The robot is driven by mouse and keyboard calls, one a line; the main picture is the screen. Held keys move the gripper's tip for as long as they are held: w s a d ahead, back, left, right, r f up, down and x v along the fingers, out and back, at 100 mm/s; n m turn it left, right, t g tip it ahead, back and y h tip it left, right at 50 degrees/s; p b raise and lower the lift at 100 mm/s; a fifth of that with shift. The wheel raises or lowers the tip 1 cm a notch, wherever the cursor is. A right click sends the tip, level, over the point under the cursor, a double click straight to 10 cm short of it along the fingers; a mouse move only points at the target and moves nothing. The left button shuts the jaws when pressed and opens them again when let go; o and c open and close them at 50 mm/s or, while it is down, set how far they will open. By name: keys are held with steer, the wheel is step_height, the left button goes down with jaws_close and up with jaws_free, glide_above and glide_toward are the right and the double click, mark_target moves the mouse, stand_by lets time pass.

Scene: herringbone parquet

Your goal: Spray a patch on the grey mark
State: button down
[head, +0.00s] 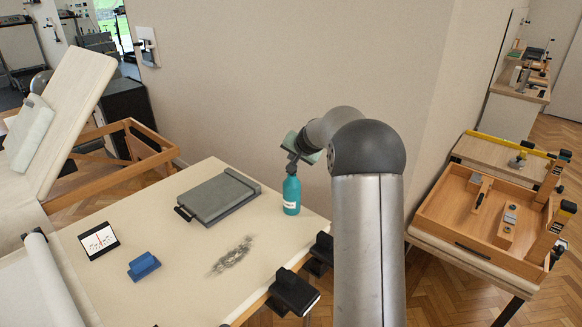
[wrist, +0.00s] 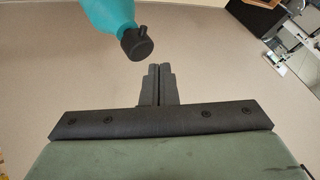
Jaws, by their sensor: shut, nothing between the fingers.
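A teal spray bottle (head: 292,196) with a white label and a dark top stands upright near the table's far right corner. The wrist view shows its teal body (wrist: 108,12) and black nozzle (wrist: 137,43) at the top, a little left of my fingertips. My gripper (head: 292,160) is just above the bottle in the head view; its fingers (wrist: 158,68) are together and empty. Whether they touch the bottle top I cannot tell. The grey mark (head: 233,257) is a smudged patch on the pale tabletop, in front and left of the bottle.
A grey flat case (head: 217,196) lies left of the bottle. A blue block (head: 143,266) and a small dial card (head: 99,241) lie further left. Black clamp-like pieces (head: 293,291) sit at the front edge. A wooden tray (head: 460,220) stands on the right. A wall rises behind.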

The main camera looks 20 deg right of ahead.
steer(key=shift+f, duration=0.1)
steer(key=shift+f+b, duration=0.4)
steer(key=shift+b, duration=0.25)
steer(key=shift+f+b, duration=0.6)
steer(key=shift+b, duration=0.05)
stand_by(0.7)
steer(key=shift+r, duration=0.2)
steer(key=shift+r+p, duration=0.7)
steer(key=shift+r, duration=0.2)
step_height(320, 180, up, 6)
steer(key=p, duration=0.4)
stand_by(0.6)
